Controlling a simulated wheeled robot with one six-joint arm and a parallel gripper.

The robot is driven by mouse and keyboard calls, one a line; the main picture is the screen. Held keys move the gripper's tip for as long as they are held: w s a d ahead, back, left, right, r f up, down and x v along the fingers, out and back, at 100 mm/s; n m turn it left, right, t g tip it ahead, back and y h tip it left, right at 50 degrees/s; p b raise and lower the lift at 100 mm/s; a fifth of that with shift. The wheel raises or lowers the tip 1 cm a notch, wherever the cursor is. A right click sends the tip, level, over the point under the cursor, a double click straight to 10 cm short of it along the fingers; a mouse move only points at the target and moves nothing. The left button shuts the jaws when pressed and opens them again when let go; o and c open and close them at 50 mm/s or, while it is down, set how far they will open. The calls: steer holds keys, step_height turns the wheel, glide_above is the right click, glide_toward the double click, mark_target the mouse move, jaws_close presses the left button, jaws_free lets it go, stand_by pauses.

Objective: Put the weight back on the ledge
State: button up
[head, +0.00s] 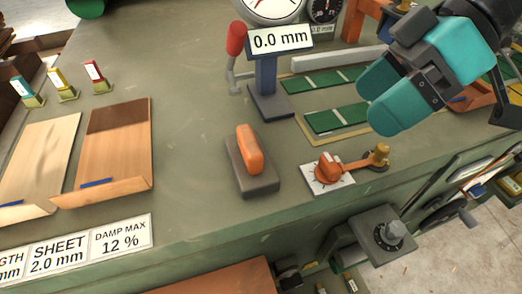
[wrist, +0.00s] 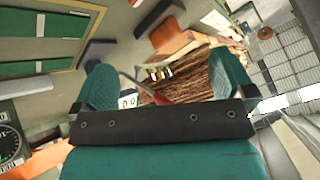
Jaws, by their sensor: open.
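A dark grey block with an orange handle, which looks like the weight (head: 252,178), sits upright on the green bench, left of the dial plate. It also shows near the top middle of the wrist view (wrist: 157,15). My gripper (head: 382,94) is at the upper right of the head view, above the bench and apart from the block. In the wrist view its two teal fingers (wrist: 165,85) stand wide apart with nothing held between them. I cannot tell which surface is the ledge.
A gauge stand (head: 268,95) reading 0.0 mm stands behind the block. An orange knob on a white dial plate (head: 326,176) lies to its right, beside a brass piece (head: 379,152). Wooden sheets (head: 112,150) lie at left. Green strips (head: 337,118) lie near my gripper.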

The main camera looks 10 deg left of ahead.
steer(key=w+a+r+n+g+y, duration=0.1)
steer(key=w+a+n+g, duration=0.15)
steer(key=n, duration=0.25)
steer(key=n+p, duration=0.3)
glide_toward(253, 137)
steer(key=shift+g+y, duration=0.35)
steer(key=shift+y, duration=0.05)
steer(key=x, duration=0.5)
steer(key=shift+s+d+f, duration=0.15)
steer(key=shift+s+d, duration=0.1)
steer(key=shift+d, duration=0.05)
steer(key=shift+w+f+p+x, duration=0.15)
steer(key=shift+p+x, duration=0.3)
steer(key=shift+x, duration=0.55)
steer(key=shift+w+f+p+x, duration=0.15)
steer(key=shift+p+x, duration=0.3)
steer(key=shift+x, duration=0.55)
steer(key=shift+w+f+p+x, duration=0.1)
steer(key=shift+p+x, duration=0.35)
steer(key=shift+x, duration=0.55)
steer(key=shift+r, duration=0.1)
steer(key=c, duration=1.7)
steer(key=shift+r, duration=0.1)
